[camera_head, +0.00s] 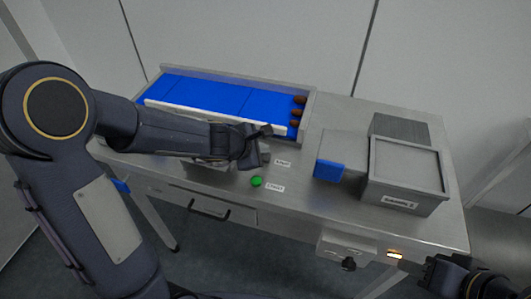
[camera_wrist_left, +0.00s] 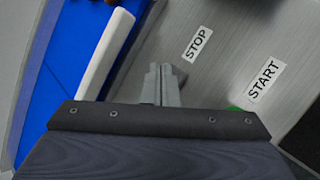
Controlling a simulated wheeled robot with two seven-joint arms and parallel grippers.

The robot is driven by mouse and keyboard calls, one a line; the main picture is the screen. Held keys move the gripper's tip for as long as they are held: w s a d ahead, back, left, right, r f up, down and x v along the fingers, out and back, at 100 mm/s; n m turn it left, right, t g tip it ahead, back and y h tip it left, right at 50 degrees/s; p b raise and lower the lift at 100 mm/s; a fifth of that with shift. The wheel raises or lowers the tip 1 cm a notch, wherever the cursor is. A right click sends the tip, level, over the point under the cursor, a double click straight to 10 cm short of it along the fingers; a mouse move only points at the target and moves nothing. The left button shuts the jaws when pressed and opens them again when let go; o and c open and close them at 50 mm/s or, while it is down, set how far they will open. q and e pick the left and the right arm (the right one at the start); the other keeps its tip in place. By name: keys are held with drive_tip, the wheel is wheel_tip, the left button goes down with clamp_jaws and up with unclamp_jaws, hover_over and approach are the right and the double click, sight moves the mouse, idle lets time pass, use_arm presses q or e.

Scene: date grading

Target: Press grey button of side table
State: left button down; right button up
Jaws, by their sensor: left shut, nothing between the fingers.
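My left gripper (camera_head: 265,143) reaches in from the left over the metal side table (camera_head: 310,220), fingers shut and empty. In the left wrist view its fingertips (camera_wrist_left: 160,75) point down just left of the STOP label (camera_wrist_left: 198,43). A small grey piece (camera_wrist_left: 181,76) shows right beside the fingertips; it looks like the grey button, mostly hidden by them. I cannot tell whether they touch it. The green button (camera_head: 256,181) sits nearer the front, by the START label (camera_head: 274,188). My right gripper (camera_head: 433,273) is at the lower right, off the table; its jaws are unclear.
A blue conveyor (camera_head: 205,95) with pale rails runs along the back left, with several brown dates (camera_head: 297,112) at its right end. A control box (camera_head: 345,247) hangs at the front edge.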

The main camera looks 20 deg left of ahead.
use_arm(q)
drive_tip(key=shift+r, duration=0.2)
wheel_tip(320, 180, up, 5)
drive_tip(key=p, duration=0.5)
idle(0.4)
idle(0.4)
